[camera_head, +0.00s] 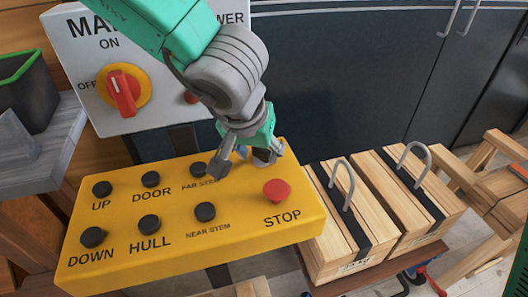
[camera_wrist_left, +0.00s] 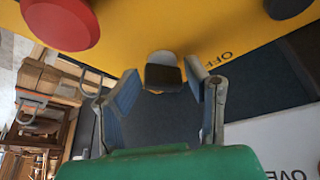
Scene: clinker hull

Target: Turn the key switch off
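The yellow control box (camera_head: 250,215) has black buttons and a red STOP button (camera_head: 277,190), which also shows large in the left wrist view (camera_wrist_left: 58,20). My left gripper (camera_head: 248,158) is over the box's back right corner. Its fingers are apart, and they also show in the left wrist view (camera_wrist_left: 172,84). A small dark key-like piece, probably the key switch (camera_wrist_left: 163,74), stands between the fingers with gaps on both sides. An OFF label (camera_wrist_left: 217,60) is beside it. In the head view my gripper mostly hides this spot, so its setting is unclear. My right gripper is not in view.
Behind the box, a grey MAIN POWER panel (camera_head: 75,45) carries a red rotary knob (camera_head: 122,92) on a yellow disc. Two wooden crates (camera_head: 340,250) with grey handles stand right of the box. Dark cabinets (camera_head: 350,80) are behind. A dark bin (camera_head: 25,90) is at left.

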